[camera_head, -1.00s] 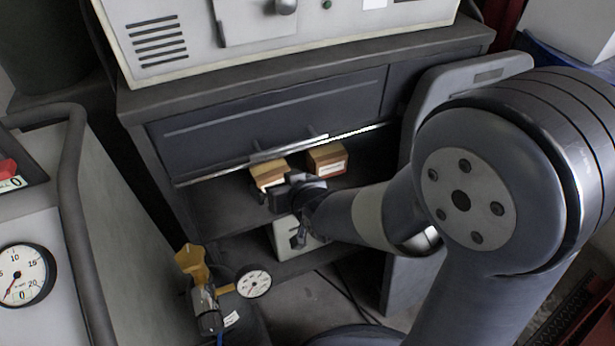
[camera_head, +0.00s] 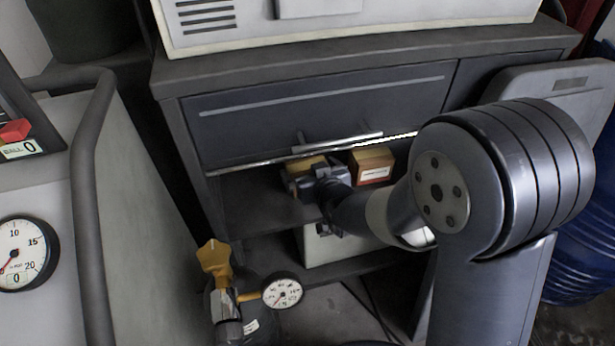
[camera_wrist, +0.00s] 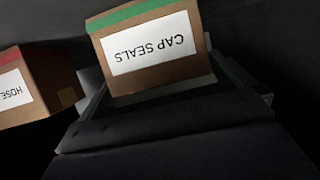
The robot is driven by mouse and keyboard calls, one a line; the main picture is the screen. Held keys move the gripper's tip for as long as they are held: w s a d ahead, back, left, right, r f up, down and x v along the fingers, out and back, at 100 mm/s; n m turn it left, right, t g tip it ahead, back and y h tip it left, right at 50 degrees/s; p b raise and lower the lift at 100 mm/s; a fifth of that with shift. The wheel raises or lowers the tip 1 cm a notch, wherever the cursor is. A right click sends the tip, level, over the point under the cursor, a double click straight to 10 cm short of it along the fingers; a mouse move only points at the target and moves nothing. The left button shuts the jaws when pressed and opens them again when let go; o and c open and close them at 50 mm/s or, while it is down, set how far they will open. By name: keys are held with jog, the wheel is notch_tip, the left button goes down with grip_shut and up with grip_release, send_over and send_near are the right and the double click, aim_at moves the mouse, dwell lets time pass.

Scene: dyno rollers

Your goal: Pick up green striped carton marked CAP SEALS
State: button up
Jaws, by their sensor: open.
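The carton marked CAP SEALS (camera_wrist: 155,50) shows large in the wrist view, with a green stripe along its upper edge and its white label upside down. In the head view this brown carton (camera_head: 305,164) sits on the open shelf under the drawer, partly hidden behind my gripper. My gripper (camera_head: 306,180) is open at the shelf, right in front of the carton. In the wrist view the carton appears between the gripper's dark finger parts; whether they touch it I cannot tell.
A red-striped carton with a label starting HOSE (camera_wrist: 28,90) stands close beside; it is right of my gripper in the head view (camera_head: 372,166). The drawer front (camera_head: 320,115) is just above. A pale box (camera_head: 335,246) sits below. A gauge (camera_head: 282,293) stands in front.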

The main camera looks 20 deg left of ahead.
jog(key=shift+x, duration=1.45)
jog(key=shift+c, duration=0.2)
jog(key=c, duration=0.9)
jog(key=shift+o, duration=0.2)
